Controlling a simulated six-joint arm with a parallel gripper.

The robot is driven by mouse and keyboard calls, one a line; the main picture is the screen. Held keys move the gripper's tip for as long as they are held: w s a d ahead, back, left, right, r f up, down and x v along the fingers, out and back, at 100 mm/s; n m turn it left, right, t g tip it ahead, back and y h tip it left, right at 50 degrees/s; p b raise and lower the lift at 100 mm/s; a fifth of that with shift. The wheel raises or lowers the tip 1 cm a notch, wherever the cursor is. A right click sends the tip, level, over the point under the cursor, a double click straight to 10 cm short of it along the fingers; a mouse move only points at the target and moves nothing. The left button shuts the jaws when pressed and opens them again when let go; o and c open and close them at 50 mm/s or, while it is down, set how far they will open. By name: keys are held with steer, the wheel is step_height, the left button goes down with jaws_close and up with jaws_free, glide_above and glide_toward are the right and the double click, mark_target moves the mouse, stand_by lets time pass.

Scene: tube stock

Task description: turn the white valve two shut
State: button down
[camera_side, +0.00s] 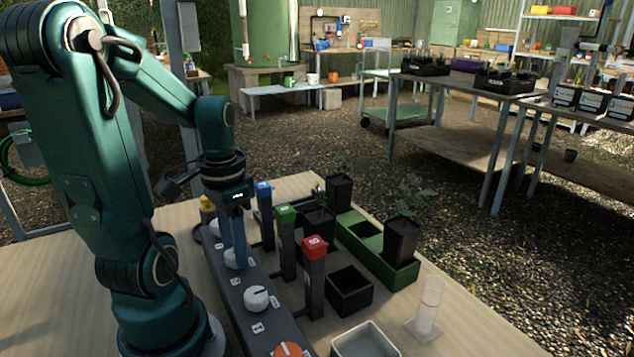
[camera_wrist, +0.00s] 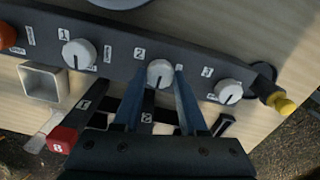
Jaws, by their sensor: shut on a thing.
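The white valve two (camera_wrist: 160,70) is a round knob on the dark valve panel (camera_wrist: 112,43), beside a label reading 2. A dark mark on its face points toward the bottom of the wrist view. My gripper (camera_wrist: 160,80) has its two blue fingers on either side of this knob, shut on it. In the side view my gripper (camera_side: 237,244) reaches down onto valve two (camera_side: 233,262), which is partly hidden by the fingers. The white valve one (camera_wrist: 79,53) and white valve three (camera_wrist: 229,91) stand on either side, clear of the fingers.
An orange knob (camera_side: 288,349) sits at the panel's near end. Posts with blue (camera_side: 264,188), green (camera_side: 285,213) and red (camera_side: 314,247) tops stand close beside the panel. Black pots, a green tray (camera_side: 397,277) and a clear tube (camera_side: 428,306) stand to the right.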

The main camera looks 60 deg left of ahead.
steer(key=shift+c, duration=2.2)
jaws_free()
steer(key=shift+r, duration=0.1)
steer(key=shift+r, duration=2.45)
